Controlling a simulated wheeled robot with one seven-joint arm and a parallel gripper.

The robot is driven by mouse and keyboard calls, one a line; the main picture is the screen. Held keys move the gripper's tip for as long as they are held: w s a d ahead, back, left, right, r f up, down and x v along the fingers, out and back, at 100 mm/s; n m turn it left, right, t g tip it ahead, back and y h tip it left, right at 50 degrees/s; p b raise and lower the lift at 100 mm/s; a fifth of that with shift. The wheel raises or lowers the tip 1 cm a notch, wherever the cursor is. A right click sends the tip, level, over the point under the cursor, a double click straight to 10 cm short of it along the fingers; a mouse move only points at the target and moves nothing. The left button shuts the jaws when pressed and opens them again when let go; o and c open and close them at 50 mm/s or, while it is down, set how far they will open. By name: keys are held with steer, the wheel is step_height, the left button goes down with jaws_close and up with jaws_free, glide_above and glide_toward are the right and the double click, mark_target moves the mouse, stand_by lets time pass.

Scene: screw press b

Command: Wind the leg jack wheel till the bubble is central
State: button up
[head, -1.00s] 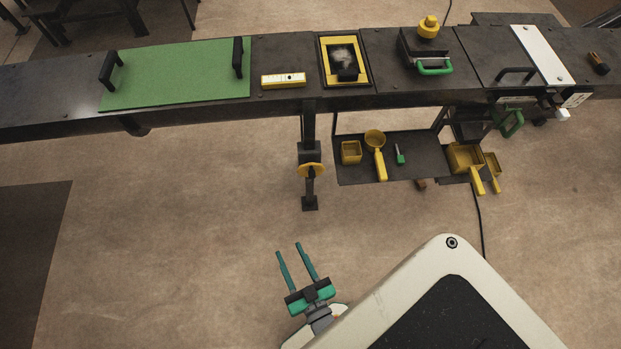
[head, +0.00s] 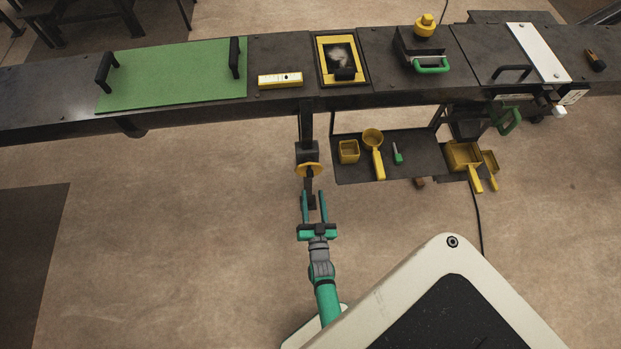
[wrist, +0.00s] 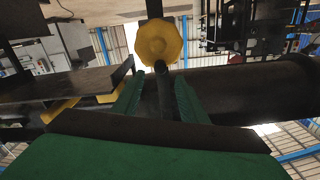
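The yellow jack wheel (head: 308,170) sits on the dark leg under the bench. In the wrist view the wheel (wrist: 160,42) is a lobed yellow disc just beyond my fingertips. My gripper (head: 314,194) is open, its two green fingers pointing at the leg just below the wheel. In the wrist view my gripper (wrist: 158,82) has its fingers apart, with a dark rod seen between them; I cannot tell whether they touch it. The yellow level (head: 280,80) lies on the bench top above the leg. Its bubble is too small to make out.
A low shelf (head: 352,172) right of the leg holds a yellow cup, a yellow scoop (head: 376,150) and a small green-handled tool. Yellow trays (head: 463,155) hang further right. A green board (head: 175,75) with two black handles lies on the bench. The floor left of the leg is clear.

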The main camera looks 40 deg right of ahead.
mark_target(310, 178)
steer(key=x, duration=0.8)
steer(key=shift+a, duration=0.15)
steer(key=shift+c, duration=0.6)
jaws_close()
